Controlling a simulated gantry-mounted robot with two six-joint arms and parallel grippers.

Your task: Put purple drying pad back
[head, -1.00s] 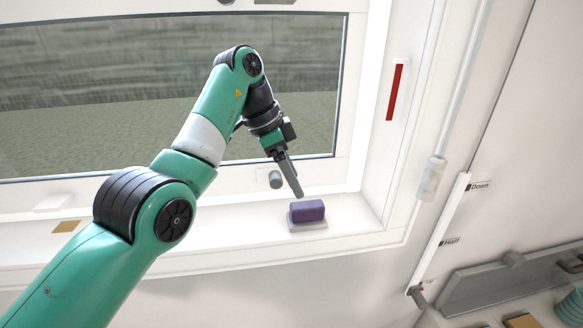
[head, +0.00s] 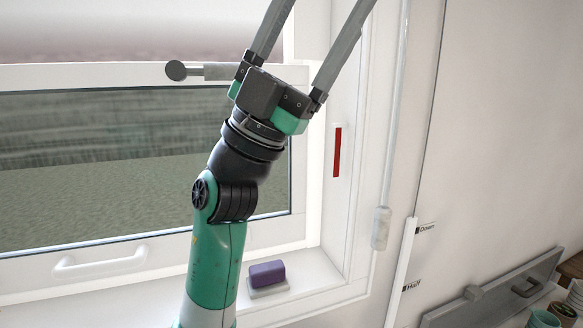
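The purple drying pad (head: 267,272) rests on a small pale holder (head: 269,291) on the window sill, just right of my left arm in the head view. My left gripper (head: 325,12) points up, high above the pad, in front of the window frame. Its two long grey fingers are spread wide with nothing between the parts that show. The fingertips are cut off by the top edge. My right gripper is not in view.
A grey window handle (head: 200,71) lies beside my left gripper. A white bar handle (head: 100,262) is on the lower sash. A red strip (head: 337,152) marks the right frame. Several pots (head: 562,313) stand at the lower right.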

